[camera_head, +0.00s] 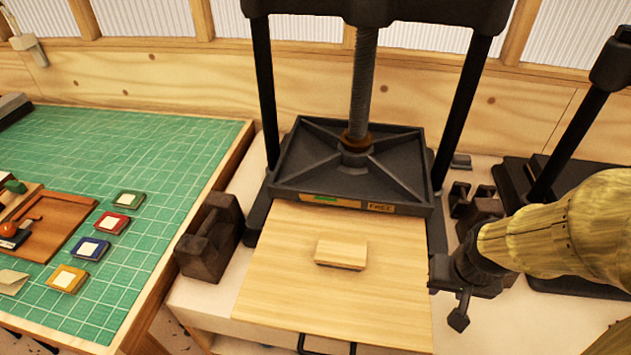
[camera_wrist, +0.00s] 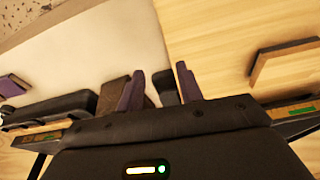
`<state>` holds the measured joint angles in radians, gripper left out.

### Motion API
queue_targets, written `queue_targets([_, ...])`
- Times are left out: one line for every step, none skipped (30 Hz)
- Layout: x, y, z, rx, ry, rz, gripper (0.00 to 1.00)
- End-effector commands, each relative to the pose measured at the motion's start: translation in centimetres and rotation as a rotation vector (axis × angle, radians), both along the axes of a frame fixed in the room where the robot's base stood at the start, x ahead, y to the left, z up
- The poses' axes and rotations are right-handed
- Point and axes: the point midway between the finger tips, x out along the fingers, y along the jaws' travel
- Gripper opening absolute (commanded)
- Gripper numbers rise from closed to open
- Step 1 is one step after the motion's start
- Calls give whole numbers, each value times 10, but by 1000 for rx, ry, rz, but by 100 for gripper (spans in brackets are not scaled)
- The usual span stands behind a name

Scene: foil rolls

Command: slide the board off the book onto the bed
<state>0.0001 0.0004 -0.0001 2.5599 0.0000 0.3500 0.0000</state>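The small pale wooden board (camera_head: 341,250) lies near the middle of the broad light-wood bed (camera_head: 290,300), in front of the press. A thin dark edge below it appears to be the book; most of the book is hidden. In the wrist view the board (camera_wrist: 290,70) is at the upper right, with the dark book edge (camera_wrist: 285,46) along it, on the bed (camera_wrist: 215,40). My gripper (camera_head: 459,310) is beside the bed's right edge, apart from the board. In the wrist view its two fingers (camera_wrist: 158,85) are apart with nothing held between them.
The black press plate (camera_head: 345,165) and its screw stand just behind the board. A dark block (camera_head: 209,238) is left of the bed. A green cutting mat (camera_head: 110,165) with several small pads lies at the left. Dark metal parts (camera_head: 472,198) stand at the right.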

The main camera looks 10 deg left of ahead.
Motion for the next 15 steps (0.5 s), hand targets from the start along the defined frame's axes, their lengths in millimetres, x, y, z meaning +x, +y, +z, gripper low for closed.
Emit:
queue_targets([0, 0, 0, 0, 0, 0, 40])
queue_targets([0, 0, 0, 0, 0, -1, 46])
queue_targets([1, 1, 1, 1, 1, -3, 54])
queue_targets([1, 1, 2, 3, 2, -7, 60])
queue_targets([3, 3, 3, 4, 5, -11, 66])
queue_targets([5, 5, 5, 8, 9, -24, 74])
queue_targets([7, 9, 7, 11, 14, -32, 80])
queue_targets([9, 12, 9, 15, 20, -48, 85])
queue_targets([13, 17, 12, 21, 31, -75, 93])
queue_targets([17, 21, 15, 25, 40, -99, 96])
queue_targets([21, 25, 18, 29, 49, -128, 96])
queue_targets([26, 31, 23, 34, 64, -170, 96])
queue_targets([30, 36, 27, 37, 75, -203, 96])
queue_targets([34, 42, 30, 39, 87, -238, 96])
queue_targets([40, 50, 35, 39, 101, -288, 96])
